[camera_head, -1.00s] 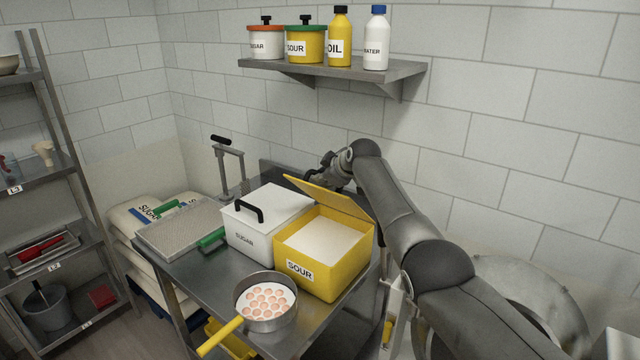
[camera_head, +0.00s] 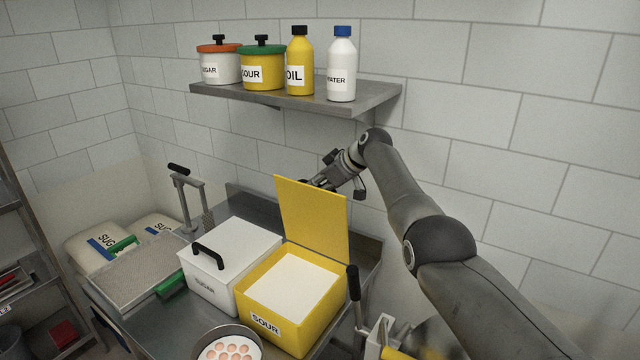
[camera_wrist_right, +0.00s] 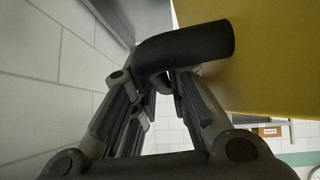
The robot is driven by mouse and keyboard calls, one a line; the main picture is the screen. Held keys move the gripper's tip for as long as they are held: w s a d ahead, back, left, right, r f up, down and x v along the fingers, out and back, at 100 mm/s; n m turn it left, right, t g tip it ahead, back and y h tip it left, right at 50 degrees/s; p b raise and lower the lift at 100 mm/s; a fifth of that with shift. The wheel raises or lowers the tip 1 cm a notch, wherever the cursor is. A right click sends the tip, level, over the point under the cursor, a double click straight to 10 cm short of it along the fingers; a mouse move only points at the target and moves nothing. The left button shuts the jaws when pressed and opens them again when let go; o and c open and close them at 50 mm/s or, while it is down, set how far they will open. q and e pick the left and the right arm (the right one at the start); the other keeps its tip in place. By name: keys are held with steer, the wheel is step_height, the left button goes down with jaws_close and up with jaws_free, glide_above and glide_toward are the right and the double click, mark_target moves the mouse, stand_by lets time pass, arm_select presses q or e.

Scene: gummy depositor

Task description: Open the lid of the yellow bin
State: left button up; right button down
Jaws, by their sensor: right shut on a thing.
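The yellow bin (camera_head: 314,318), labelled SOUR, stands on the steel table with its inside showing white contents. Its yellow lid (camera_head: 313,220) stands raised, close to upright, along the bin's back edge. My right gripper (camera_head: 322,182) is behind the lid near its top, partly hidden by it. In the right wrist view, my right gripper (camera_wrist_right: 160,88) is shut on the black lid handle (camera_wrist_right: 195,47), with the yellow lid (camera_wrist_right: 275,60) beside it. My left gripper is in no view.
A white SUGAR bin (camera_head: 207,283) with a closed lid stands left of the yellow bin. A pan of round pieces (camera_head: 228,350) is in front. A wall shelf (camera_head: 370,92) with pots and bottles hangs above. A black upright handle (camera_head: 353,284) is at right.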

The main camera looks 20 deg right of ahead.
steer(key=shift+f, duration=0.15)
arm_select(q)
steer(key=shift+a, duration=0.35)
arm_select(e)
steer(key=c, duration=1.7)
jaws_free()
steer(key=shift+c, duration=0.2)
steer(key=shift+o, duration=0.2)
steer(key=shift+w, duration=0.1)
